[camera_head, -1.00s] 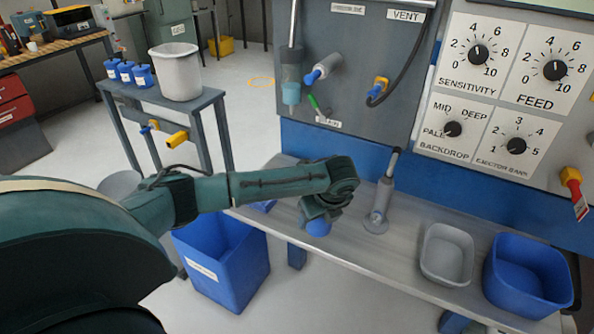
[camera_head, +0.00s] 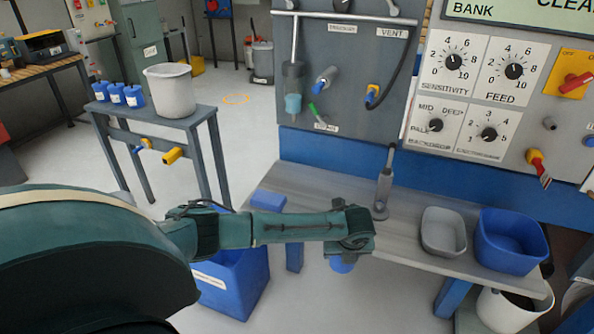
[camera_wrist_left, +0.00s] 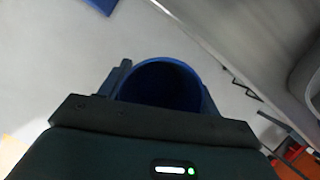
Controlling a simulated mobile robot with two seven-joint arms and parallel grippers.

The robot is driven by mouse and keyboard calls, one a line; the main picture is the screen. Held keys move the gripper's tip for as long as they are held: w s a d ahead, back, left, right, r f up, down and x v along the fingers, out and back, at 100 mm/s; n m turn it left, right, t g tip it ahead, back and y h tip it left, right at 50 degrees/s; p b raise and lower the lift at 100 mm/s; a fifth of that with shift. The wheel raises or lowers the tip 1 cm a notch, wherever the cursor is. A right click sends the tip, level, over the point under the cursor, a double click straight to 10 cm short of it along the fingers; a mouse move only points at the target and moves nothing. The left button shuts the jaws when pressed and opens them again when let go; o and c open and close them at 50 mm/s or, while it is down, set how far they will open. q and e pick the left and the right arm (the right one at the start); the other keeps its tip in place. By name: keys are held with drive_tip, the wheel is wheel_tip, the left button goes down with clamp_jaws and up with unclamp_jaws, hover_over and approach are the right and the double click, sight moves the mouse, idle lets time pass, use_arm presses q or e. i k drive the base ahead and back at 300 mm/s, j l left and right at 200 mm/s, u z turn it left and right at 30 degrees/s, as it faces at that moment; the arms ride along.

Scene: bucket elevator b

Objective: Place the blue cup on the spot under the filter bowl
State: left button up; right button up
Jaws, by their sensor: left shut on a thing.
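My left gripper (camera_head: 345,254) is shut on the blue cup (camera_head: 342,265), which shows just below the gripper, in front of the grey bench's (camera_head: 315,190) front edge in the picture. In the left wrist view the blue cup (camera_wrist_left: 160,80) sits between the fingers of the left gripper (camera_wrist_left: 163,97), with its dark open mouth visible and floor beyond it. The filter bowl (camera_head: 293,103), clear with a bluish lower part, hangs on the grey panel behind the bench. I cannot make out a marked spot beneath it. My right gripper is not in view.
A grey upright device (camera_head: 384,185) stands on the bench, with a grey tub (camera_head: 443,240) and a blue tub (camera_head: 512,250) to its right. A blue block (camera_head: 268,201) lies at the bench's left end. A blue bin (camera_head: 235,285) stands on the floor below.

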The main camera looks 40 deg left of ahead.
sight(295, 170)
drive_tip(key=i+j+u, duration=0.1)
drive_tip(key=i+j, duration=0.3)
drive_tip(key=j, duration=0.15)
drive_tip(key=i+j, duration=0.4)
drive_tip(key=j+u, duration=0.05)
drive_tip(key=j, duration=0.1)
